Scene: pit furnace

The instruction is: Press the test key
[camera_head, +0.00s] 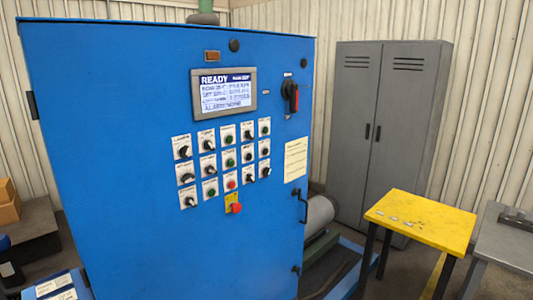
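A blue control cabinet (110,150) fills the left and middle of the head view. Its front carries a grid of black selector knobs, green buttons and a red button, each on a small white label plate; a green button (228,139) sits in the top row. The label text is too small to read, so I cannot tell which control is the test key. Above the grid, a display (223,94) reads READY. Neither of my grippers is in view.
A red emergency button (236,208) on a yellow plate sits below the grid. A red-black rotary switch (292,95) is at the upper right. A yellow table (425,220) and grey locker (385,125) stand to the right. A door handle (303,206) projects from the cabinet.

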